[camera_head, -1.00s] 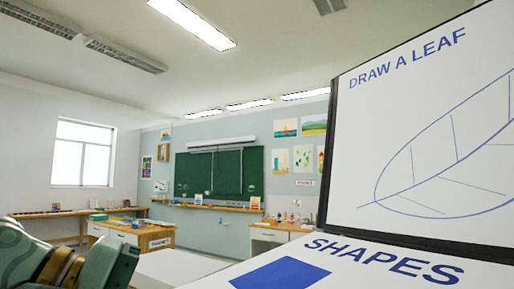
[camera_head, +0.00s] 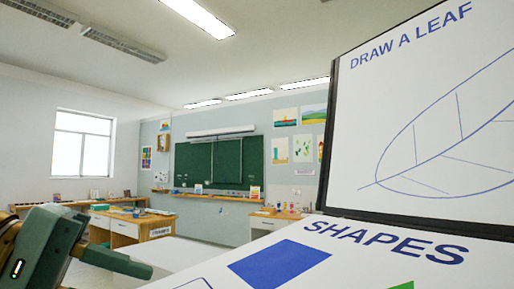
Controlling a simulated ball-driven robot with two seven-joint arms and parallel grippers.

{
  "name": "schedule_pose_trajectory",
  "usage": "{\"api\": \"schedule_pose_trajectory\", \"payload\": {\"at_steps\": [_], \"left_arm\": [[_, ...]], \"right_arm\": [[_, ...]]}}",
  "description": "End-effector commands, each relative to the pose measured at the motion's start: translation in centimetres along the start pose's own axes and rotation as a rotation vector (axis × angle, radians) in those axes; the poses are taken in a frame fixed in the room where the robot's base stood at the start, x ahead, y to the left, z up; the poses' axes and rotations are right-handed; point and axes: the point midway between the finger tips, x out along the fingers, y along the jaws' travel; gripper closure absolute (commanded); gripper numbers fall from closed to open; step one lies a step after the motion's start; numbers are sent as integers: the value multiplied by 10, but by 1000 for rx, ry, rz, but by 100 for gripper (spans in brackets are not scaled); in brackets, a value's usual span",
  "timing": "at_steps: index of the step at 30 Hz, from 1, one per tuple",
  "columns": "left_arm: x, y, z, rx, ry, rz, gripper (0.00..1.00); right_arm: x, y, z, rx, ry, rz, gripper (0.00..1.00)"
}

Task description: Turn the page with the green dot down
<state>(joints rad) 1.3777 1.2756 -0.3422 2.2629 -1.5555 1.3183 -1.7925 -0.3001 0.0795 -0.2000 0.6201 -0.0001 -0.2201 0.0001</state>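A large flip pad fills the right side of the head view. Its raised page (camera_head: 440,150) reads "DRAW A LEAF" above a blue leaf outline. In front of it a second page (camera_head: 350,262) slopes toward me and reads "SHAPES", with a blue rectangle and part of a green shape at the bottom edge. No green dot shows clearly. My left gripper (camera_head: 118,262) is partly in view at the lower left, dark green, apart from the pad; its fingertips cannot be made out well. My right gripper is out of view.
A wooden table (camera_head: 145,228) with items on it stands behind my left arm. A desk (camera_head: 270,222) stands left of the pad, farther back. A green chalkboard (camera_head: 218,162) hangs on the far wall. The space between my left arm and the pad looks clear.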

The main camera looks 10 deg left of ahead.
Motion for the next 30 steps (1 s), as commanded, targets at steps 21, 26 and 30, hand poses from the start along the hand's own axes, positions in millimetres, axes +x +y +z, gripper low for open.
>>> {"api": "schedule_pose_trajectory", "payload": {"at_steps": [21, 26, 30], "left_arm": [[-35, -8, -2, -2, 3, 1, 69], [-42, -10, -1, -2, 2, 1, 69], [-46, -10, 0, 0, 1, 1, 69]], "right_arm": [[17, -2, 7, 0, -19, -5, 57], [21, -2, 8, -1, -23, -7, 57], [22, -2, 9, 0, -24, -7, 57]]}}
